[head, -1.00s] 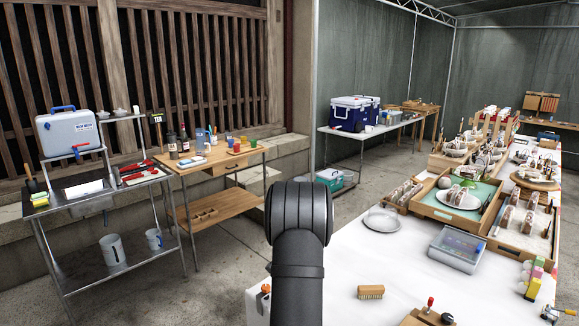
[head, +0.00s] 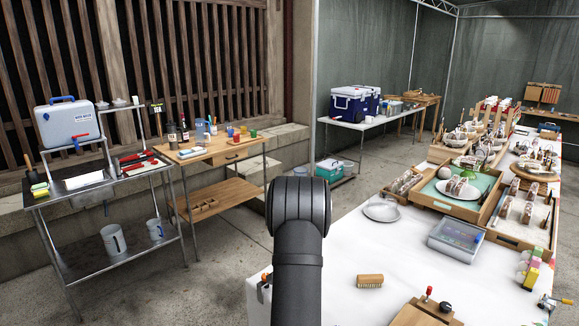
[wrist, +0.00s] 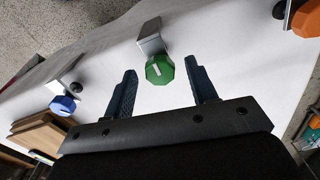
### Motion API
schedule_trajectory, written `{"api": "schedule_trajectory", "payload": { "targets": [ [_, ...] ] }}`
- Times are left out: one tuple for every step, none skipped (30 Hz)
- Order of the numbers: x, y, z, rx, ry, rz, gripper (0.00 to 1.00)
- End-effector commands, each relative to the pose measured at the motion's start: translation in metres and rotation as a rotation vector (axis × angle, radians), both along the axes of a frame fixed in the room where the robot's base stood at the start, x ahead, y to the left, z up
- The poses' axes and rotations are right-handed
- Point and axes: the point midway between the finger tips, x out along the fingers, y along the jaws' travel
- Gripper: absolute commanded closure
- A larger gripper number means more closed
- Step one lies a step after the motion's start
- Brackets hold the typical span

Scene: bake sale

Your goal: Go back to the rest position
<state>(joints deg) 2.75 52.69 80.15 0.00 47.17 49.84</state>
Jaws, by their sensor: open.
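My gripper (wrist: 165,92) shows in the wrist view with its two dark blue fingers spread apart and nothing between them held. A green faceted knob (wrist: 160,70) on a metal bracket at the white table's edge lies in the gap between the fingers, seen beyond them; whether it touches a finger I cannot tell, but gaps show on both sides. In the head view my dark arm rises at the table's near left corner, and the gripper itself is hidden there.
A blue knob (wrist: 63,104) and an orange knob (wrist: 306,20) sit along the table edge. Open floor lies left of the table.

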Motion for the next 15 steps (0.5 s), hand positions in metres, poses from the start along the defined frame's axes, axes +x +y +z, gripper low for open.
{"api": "schedule_trajectory", "payload": {
  "targets": [
    [0.0, 0.0, 0.0001, 0.0, 0.0, 0.036, 0.48],
    [0.0, 0.0, 0.0001, 0.0, 0.0, 0.06, 0.48],
    [0.0, 0.0, 0.0001, 0.0, 0.0, 0.093, 0.48],
    [0.0, 0.0, 0.0001, 0.0, 0.0, 0.117, 0.48],
    [0.0, 0.0, 0.0001, 0.0, 0.0, 0.142, 0.48],
    [0.0, 0.0, 0.0001, 0.0, 0.0, 0.175, 0.48],
    [0.0, 0.0, 0.0001, 0.0, 0.0, 0.199, 0.48],
    [0.0, 0.0, 0.0001, 0.0, 0.0, 0.223, 0.48],
    [0.0, 0.0, 0.0001, 0.0, 0.0, 0.256, 0.48],
    [0.0, 0.0, 0.0001, 0.0, 0.0, 0.28, 0.48],
    [0.0, 0.0, 0.0001, 0.0, 0.0, 0.304, 0.48],
    [0.0, 0.0, 0.0001, 0.0, 0.0, 0.337, 0.48],
    [0.0, 0.0, 0.0001, 0.0, 0.0, 0.362, 0.48],
    [0.0, 0.0, 0.0001, 0.0, 0.0, 0.386, 0.48],
    [0.0, 0.0, 0.0001, 0.0, 0.0, 0.418, 0.48]
  ]
}}
